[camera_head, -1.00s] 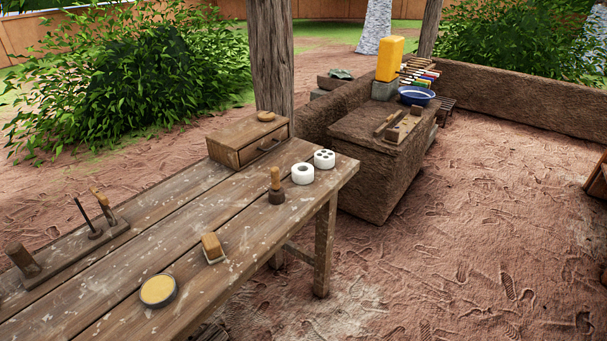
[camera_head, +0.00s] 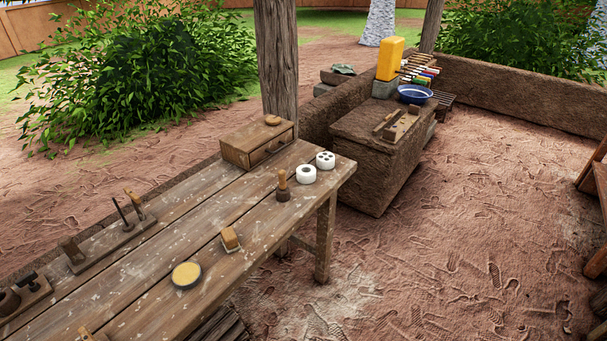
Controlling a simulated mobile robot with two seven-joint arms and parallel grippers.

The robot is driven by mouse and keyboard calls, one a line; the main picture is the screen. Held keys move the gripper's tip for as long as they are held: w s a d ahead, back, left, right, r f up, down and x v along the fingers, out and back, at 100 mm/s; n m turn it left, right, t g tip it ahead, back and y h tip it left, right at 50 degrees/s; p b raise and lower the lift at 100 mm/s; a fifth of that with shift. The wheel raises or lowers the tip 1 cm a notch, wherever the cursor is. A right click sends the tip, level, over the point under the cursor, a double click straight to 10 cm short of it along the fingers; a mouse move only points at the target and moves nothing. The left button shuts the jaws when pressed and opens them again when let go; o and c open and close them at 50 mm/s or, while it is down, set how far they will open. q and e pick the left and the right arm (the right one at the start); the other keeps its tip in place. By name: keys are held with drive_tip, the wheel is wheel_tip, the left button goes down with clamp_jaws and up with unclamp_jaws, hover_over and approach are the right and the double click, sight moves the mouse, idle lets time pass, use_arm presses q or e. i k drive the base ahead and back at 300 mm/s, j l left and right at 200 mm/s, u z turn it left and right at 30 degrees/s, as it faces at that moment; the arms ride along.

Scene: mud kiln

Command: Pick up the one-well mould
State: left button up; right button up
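The one-well mould (camera_head: 306,174) is a short white round block with a single dark hole in its top. It stands upright near the far right end of the wooden table (camera_head: 210,200). Just behind it and to its right stands a similar white mould (camera_head: 325,160) with several small holes. Neither of my grippers shows in the head view, so nothing is seen touching the moulds.
Left of the mould stands a wooden-handled tool (camera_head: 283,187). A small drawer box (camera_head: 257,144) sits behind. A brush (camera_head: 230,239) and a round yellow-filled tin (camera_head: 186,275) lie nearer. A mud-brick bench (camera_head: 375,165) stands beyond the table.

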sight(306, 175)
drive_tip(key=i+l+u, duration=0.1)
drive_tip(key=u, duration=0.95)
drive_tip(key=l+u, duration=1.15)
drive_tip(key=l, duration=0.6)
drive_tip(key=k+l, duration=0.1)
drive_tip(key=l, duration=0.35)
drive_tip(key=k+l, duration=0.1)
drive_tip(key=l, duration=0.35)
drive_tip(key=k+l+u, duration=0.1)
drive_tip(key=l, duration=0.35)
drive_tip(key=k+l, duration=0.1)
drive_tip(key=l, duration=0.35)
